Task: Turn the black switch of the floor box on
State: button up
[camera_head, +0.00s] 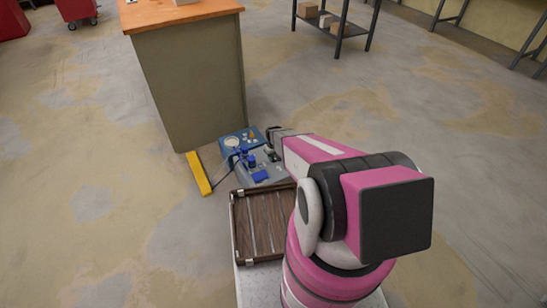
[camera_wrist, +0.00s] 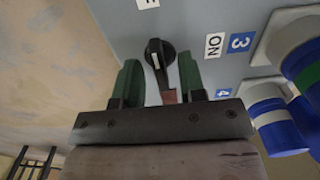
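The floor box (camera_head: 281,170) is grey with blue sockets and sits on the floor by the cabinet's foot. In the wrist view its grey face (camera_wrist: 205,18) fills the upper part. The black switch (camera_wrist: 158,52) on it is a round knob with a white mark, its handle reaching down toward my gripper. My gripper (camera_wrist: 160,70) is open, with one green finger on each side of the switch handle. I cannot tell whether either finger touches it. An "ON" label (camera_wrist: 214,46) is right of the switch. In the head view my arm hides the switch.
Blue sockets (camera_wrist: 282,130) stick out right of the switch, beside blue labels 3 and 4. A slatted brown crate (camera_head: 233,226) lies in front of the box. A yellow bar (camera_head: 198,173) lies left of it. The cabinet (camera_head: 190,90) stands behind.

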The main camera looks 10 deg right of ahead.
jog(key=shift+c, duration=0.3)
grip_shut()
jog(key=m, duration=0.4)
jog(key=shift+m, duration=0.3)
jog(key=m, duration=0.9)
jog(key=shift+m, duration=2.2)
